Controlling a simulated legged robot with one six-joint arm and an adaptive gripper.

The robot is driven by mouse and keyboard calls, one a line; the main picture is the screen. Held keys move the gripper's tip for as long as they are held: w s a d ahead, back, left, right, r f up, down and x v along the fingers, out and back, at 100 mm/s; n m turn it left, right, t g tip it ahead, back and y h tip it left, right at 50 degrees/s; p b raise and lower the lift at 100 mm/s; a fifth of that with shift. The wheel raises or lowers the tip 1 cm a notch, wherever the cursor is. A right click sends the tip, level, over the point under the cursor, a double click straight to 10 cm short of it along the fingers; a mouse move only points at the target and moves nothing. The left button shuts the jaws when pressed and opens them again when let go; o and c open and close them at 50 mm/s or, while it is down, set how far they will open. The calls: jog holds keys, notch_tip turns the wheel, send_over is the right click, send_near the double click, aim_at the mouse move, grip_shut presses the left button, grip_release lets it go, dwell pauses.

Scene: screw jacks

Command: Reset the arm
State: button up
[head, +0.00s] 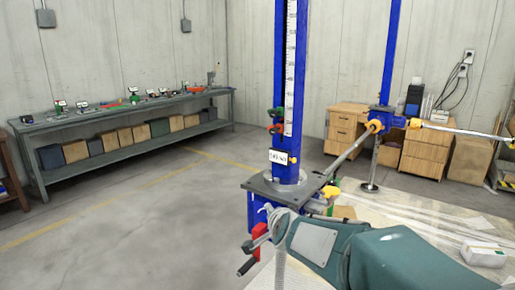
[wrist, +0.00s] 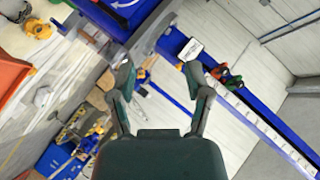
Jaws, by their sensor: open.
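In the wrist view my gripper (wrist: 158,80) is open, its two dark green fingers spread apart with nothing held between them. A blue screw jack column (head: 282,75) with a white scale strip stands upright in the middle of the head view. The same column (wrist: 240,95) runs diagonally in the wrist view, beyond the right finger. Its grey top plate (head: 262,188) sits on a blue base with a label above it. My green arm reaches from the lower right towards this base in the head view; the fingers cannot be made out there.
A red part (head: 259,231) and a black-ended crank handle (head: 246,267) are close to my arm's end. A second blue jack (head: 386,120) stands behind right. A long workbench (head: 130,115) lines the left wall. The floor (head: 120,220) at left is clear.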

jog(key=s+d+f+n+g, duration=0.1)
jog(key=s+d+n+g, duration=0.1)
jog(key=s, duration=0.9)
jog(key=s+d+f+n+g+h, duration=0.1)
jog(key=s+d+n, duration=0.3)
jog(key=s, duration=0.6)
jog(key=s+d+f+n+g, duration=0.1)
jog(key=s+d+n+g, duration=0.2)
jog(key=s, duration=0.8)
jog(key=shift+s+d+n+g+h, duration=0.35)
jog(key=shift+d+g, duration=0.25)
jog(key=shift+d, duration=0.45)
